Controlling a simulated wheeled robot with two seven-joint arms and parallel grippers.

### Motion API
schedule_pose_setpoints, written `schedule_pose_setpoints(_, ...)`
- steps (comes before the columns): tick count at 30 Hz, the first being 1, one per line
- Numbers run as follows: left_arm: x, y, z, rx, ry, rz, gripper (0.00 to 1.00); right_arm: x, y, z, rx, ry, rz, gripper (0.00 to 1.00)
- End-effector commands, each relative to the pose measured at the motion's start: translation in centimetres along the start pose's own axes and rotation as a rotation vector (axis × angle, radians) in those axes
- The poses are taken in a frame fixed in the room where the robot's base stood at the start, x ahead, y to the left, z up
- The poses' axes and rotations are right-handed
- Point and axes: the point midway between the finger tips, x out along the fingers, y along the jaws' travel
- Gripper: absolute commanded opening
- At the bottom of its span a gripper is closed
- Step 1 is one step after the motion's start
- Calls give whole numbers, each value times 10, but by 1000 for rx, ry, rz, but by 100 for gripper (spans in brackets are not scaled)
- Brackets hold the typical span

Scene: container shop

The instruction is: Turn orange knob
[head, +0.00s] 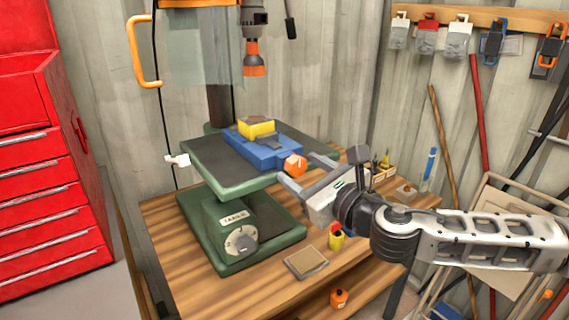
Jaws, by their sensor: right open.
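The orange knob (295,165) sits at the right front end of a blue vise (250,153) on the green drill press table (200,150). A yellow block (257,127) with a brown top is on the vise. My right gripper (297,169) reaches in from the right. It is open, with one finger on the near side of the knob and the other on the far side. I cannot tell whether either finger touches the knob. My left gripper is not in view.
The drill's orange chuck (254,60) hangs above the vise. A red drawer cabinet (40,190) stands left.

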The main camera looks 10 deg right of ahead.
Motion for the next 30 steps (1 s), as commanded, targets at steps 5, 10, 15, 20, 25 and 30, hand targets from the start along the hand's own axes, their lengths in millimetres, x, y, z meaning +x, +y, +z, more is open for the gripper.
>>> schedule_pose_setpoints(5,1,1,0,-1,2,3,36,3,-2,0,0,2,-9,57)
schedule_pose_setpoints(10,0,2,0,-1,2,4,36,3,-2,0,0,3,-10,57)
schedule_pose_setpoints(15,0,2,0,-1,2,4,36,3,-2,0,0,2,-10,40)
schedule_pose_setpoints(20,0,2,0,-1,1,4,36,3,-2,0,1,2,-10,12)
schedule_pose_setpoints(25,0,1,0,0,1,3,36,3,-2,0,8,2,-10,12)
schedule_pose_setpoints(30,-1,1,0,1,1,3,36,3,-2,-1,52,3,-9,12)
